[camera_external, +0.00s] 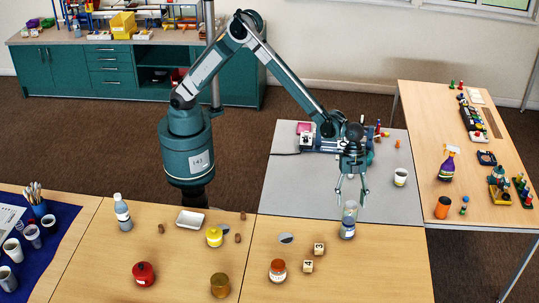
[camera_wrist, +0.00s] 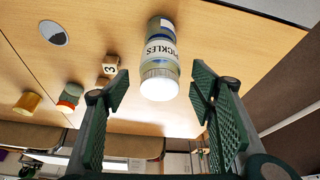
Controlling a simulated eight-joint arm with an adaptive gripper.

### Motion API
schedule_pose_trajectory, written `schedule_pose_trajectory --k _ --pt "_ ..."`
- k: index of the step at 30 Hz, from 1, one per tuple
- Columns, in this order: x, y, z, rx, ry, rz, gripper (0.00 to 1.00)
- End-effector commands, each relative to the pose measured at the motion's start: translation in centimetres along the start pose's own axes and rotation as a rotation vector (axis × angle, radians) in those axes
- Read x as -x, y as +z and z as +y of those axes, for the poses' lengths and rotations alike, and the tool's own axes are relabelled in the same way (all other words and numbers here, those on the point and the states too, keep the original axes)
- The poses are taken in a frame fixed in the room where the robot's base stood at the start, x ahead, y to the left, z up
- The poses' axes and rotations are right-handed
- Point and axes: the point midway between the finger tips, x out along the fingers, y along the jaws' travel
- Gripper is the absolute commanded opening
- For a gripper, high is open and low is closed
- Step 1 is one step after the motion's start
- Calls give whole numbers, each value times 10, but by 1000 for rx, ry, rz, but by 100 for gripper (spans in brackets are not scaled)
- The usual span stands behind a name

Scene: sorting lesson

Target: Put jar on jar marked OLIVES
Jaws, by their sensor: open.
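A clear jar with a pale lid (camera_external: 348,220) stands upright on the near table; its label reads PICKLES in the wrist view (camera_wrist: 161,48). My gripper (camera_external: 351,197) is open just above it, pointing down. In the wrist view the jar lies between and beyond my spread fingers (camera_wrist: 160,92), with nothing held.
Two wooden number blocks, 3 (camera_external: 319,249) and 4 (camera_external: 308,266), and a round grey disc (camera_external: 286,238) lie left of the pickles jar. A white tray (camera_external: 190,219) and a bottle (camera_external: 123,212) stand farther left. The table's right front is clear.

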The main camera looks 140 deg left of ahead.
Motion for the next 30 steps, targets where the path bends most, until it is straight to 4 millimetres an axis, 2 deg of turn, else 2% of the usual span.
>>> schedule_pose_trajectory --k 6,12,18,30 --pt "35 0 0 2 0 0 55" --pt "56 0 0 1 0 0 55" --pt "65 0 0 1 0 0 55" --pt "66 0 0 1 0 0 55"
